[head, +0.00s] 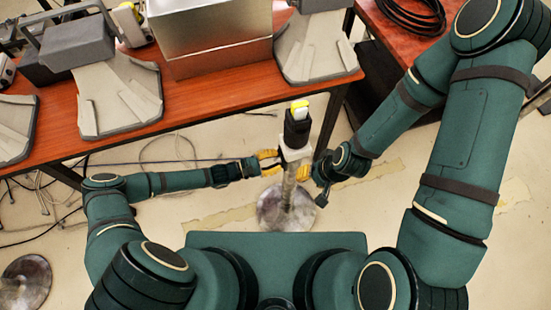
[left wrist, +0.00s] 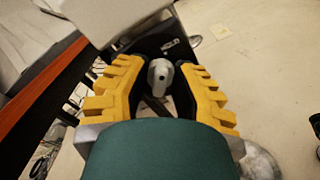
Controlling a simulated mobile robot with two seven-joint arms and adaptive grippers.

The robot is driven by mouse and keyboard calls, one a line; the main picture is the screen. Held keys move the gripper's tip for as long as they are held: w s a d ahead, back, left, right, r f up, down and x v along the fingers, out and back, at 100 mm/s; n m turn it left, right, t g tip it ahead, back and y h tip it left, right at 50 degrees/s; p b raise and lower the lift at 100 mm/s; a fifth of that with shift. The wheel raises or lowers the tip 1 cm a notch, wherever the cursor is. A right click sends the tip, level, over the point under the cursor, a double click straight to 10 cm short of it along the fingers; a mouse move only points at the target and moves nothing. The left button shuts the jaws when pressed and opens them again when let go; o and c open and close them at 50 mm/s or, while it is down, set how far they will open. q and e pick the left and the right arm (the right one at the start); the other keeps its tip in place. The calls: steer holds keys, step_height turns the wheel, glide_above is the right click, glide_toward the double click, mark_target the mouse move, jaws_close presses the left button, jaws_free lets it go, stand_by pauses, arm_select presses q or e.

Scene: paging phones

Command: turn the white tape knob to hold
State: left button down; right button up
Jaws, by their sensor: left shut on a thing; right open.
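A metal stand pole (head: 289,195) rises from a round base (head: 262,212) in the middle of the head view. A white collar (head: 294,154) sits below its black top (head: 297,128), which has a yellow and white tip. In the left wrist view, a white knob (left wrist: 160,75) with a dark hole shows between the yellow fingers. My left gripper (head: 268,162) is shut on the white knob, left of the pole; it also shows in the left wrist view (left wrist: 158,88). My right gripper (head: 311,172) is open, close to the pole's right side. Its fingertips are partly hidden.
A red-brown table (head: 205,100) behind the stand holds a metal box (head: 215,35) and several grey wedge-shaped units (head: 120,95). Cables lie on the floor at the left. A black cable coil (head: 412,15) lies on another table at the top right.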

arm_select(q)
steer(key=shift+m, duration=0.6)
steer(key=c, duration=1)
jaws_free()
steer(key=v, duration=1.2)
